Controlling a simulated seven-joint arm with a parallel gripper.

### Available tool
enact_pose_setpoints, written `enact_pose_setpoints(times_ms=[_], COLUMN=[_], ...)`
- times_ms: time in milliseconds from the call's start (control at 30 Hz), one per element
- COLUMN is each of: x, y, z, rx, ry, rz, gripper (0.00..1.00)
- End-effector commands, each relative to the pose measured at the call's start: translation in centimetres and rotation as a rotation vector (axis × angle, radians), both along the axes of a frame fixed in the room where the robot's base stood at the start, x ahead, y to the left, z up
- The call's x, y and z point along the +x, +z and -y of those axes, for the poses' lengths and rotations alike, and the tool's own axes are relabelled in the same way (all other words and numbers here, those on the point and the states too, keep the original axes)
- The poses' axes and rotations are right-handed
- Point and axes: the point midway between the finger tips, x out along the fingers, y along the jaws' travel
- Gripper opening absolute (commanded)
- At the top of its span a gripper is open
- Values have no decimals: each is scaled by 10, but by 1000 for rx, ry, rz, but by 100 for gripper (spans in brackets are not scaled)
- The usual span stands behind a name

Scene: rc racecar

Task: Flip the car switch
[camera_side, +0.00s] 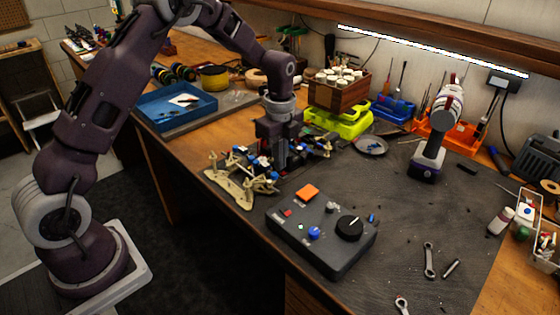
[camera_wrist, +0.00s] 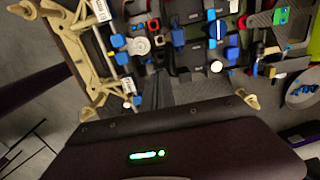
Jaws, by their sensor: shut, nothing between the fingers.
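The RC car (camera_side: 235,190) is an open chassis with beige suspension arms and blue, black and red parts, standing on the dark mat. My gripper (camera_side: 283,166) points down over the middle of the car, its fingers shut and low among the parts. In the wrist view the car (camera_wrist: 92,50) fills the top, with blue blocks, wiring and black boxes. My gripper's dark body with a green light covers the bottom of that view. I cannot tell which small part is the switch, or whether the fingertips touch the car.
A grey control box (camera_side: 290,240) with an orange button and black knob stands just in front of the car. A yellow-green case (camera_side: 338,127) and a small dish (camera_side: 370,145) are behind it. A drill (camera_side: 430,160) stands to the right.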

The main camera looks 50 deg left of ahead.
Motion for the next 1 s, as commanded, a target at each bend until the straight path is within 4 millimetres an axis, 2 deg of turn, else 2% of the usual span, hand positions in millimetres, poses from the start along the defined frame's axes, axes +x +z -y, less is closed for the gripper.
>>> enact_pose_setpoints(times_ms=[133, 433, 700, 1000], x=[0, 0, 0, -2], y=[-8, -8, -20, -22], z=[0, -1, -6, -10], rx=[1, -2, -126, -117], ry=[1, 1, 5, 0], rz=[-1, 0, -1, -4], gripper=[0, 0, 0, 0])
